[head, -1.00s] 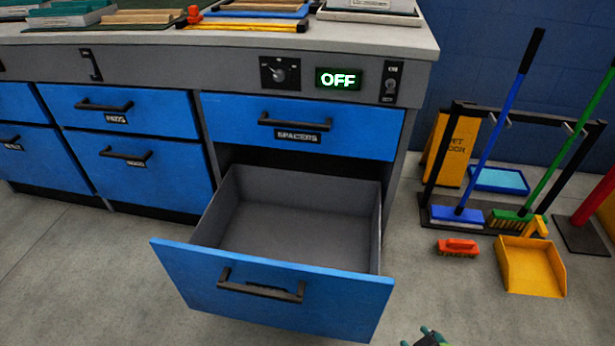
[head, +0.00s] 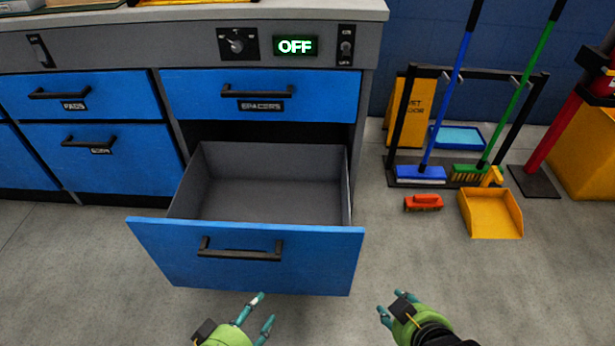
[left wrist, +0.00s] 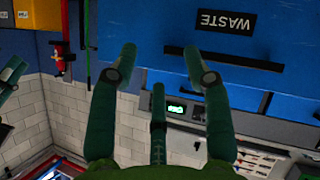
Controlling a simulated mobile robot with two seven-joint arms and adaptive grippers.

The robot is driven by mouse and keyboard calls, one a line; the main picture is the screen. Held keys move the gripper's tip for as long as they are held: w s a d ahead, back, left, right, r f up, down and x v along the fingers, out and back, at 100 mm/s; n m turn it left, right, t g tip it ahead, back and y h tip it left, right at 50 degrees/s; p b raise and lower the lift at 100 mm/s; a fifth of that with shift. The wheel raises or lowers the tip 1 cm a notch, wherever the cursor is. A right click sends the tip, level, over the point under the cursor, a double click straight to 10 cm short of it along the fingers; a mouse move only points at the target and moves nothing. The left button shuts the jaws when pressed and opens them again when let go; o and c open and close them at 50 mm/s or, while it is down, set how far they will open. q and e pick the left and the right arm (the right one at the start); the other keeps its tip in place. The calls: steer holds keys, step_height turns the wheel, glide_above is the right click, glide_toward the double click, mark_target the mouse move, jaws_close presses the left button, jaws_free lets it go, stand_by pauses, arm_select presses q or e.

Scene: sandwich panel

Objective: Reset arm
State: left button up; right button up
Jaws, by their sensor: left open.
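My left gripper (head: 263,311) is low in the head view, below the front of an open blue drawer (head: 180,262). Its green fingers are apart with nothing between them. In the left wrist view its fingers (left wrist: 160,68) also stand apart and empty, in front of a blue panel (left wrist: 150,22) with an upside-down WASTE label (left wrist: 226,21). My right gripper (head: 390,303) is at the bottom, right of the drawer. Its fingertips look apart and hold nothing. Neither gripper touches the drawer handle (head: 240,253).
The pulled-out drawer is empty inside and juts into the floor space. The SPACERS drawer (head: 245,95) above is closed. A display (head: 296,46) reads OFF. Bare floor lies between.

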arm_select(q)
steer(key=a+r+m+g+y, duration=0.3)
steer(key=a+m, duration=0.2)
steer(key=a, duration=0.1)
steer(key=s+a+f+g+y+p, duration=0.1)
steer(key=s+f+g+p, duration=0.35)
steer(key=f+p, duration=0.9)
arm_select(e)
steer(key=s+d+f+g+p, duration=0.1)
steer(key=s+f+g+p, duration=0.3)
steer(key=f, duration=0.6)
arm_select(q)
steer(key=s+a+g+p, duration=0.1)
steer(key=s+a+p, duration=0.1)
steer(key=s+p, duration=0.4)
steer(key=s+a+r+g+p, duration=0.1)
steer(key=s+p, duration=0.5)
steer(key=s, duration=0.9)
steer(key=shift+a+r+g+y, duration=0.3)
steer(key=shift+a+g, duration=0.15)
steer(key=shift+a, duration=0.4)
arm_select(e)
steer(key=s+d+f+g, duration=0.1)
steer(key=s+d, duration=0.1)
steer(key=s, duration=0.8)
steer(key=s+d+f+g+h, duration=0.1)
steer(key=s+d+g, duration=0.1)
steer(key=s, duration=0.9)
steer(key=shift+s+d, duration=0.25)
steer(key=shift+s, duration=0.05)
